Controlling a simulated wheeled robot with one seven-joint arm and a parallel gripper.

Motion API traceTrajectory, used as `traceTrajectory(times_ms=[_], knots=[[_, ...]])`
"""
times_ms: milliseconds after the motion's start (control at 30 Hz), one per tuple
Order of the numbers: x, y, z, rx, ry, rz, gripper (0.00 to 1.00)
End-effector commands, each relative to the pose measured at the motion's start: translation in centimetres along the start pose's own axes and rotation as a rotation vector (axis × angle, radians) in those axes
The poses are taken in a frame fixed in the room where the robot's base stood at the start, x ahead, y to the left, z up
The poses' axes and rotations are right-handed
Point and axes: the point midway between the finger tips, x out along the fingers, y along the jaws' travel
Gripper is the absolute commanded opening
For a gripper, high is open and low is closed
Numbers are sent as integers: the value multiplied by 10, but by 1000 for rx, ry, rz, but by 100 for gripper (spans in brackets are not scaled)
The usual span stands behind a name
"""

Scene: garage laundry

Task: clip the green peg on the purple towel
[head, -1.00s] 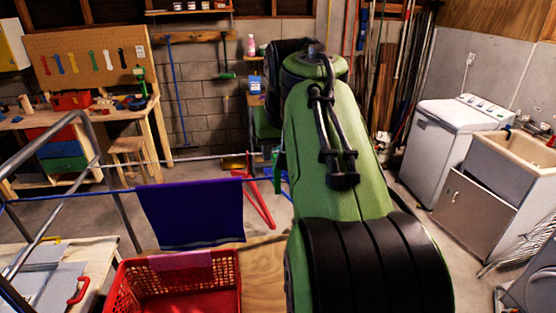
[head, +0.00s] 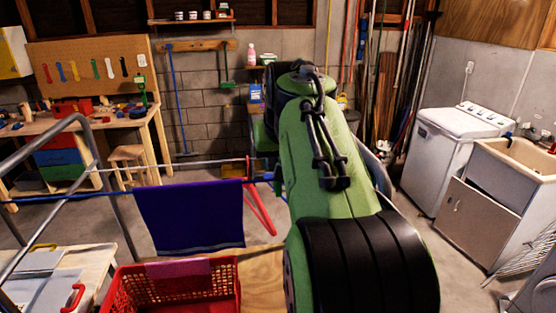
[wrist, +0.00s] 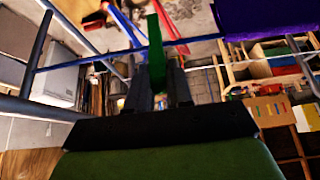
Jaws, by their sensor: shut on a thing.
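The purple towel (head: 190,216) hangs over a rail of the drying rack in the head view. A dark purple part of the towel (wrist: 268,14) shows at the top right of the wrist view. The green peg (wrist: 155,45) stands upright between the fingers of my gripper (wrist: 157,78), which is shut on it. In the wrist view the peg is apart from the towel, to its left. My arm hides the gripper and peg in the head view.
Blue and red hangers (head: 260,205) hang on the rail just right of the towel. A red basket (head: 222,280) with a pink cloth (head: 178,268) stands below the towel. The rack's grey frame (head: 98,165) rises at the left. A washer (head: 440,150) and sink stand at the right.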

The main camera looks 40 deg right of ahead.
Motion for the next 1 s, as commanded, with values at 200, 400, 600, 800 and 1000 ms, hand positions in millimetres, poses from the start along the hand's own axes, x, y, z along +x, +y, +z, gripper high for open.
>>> traceTrajectory(times_ms=[200, 400, 600, 800, 1000], knots=[[-6, 0, -4, -1, 0, 0, 0], [-18, -1, -11, -1, 2, -1, 0], [-28, 0, -17, -1, 1, 0, 0], [-35, 0, -22, 0, 0, 0, 0], [-45, 0, -27, -1, 1, 0, 0]])
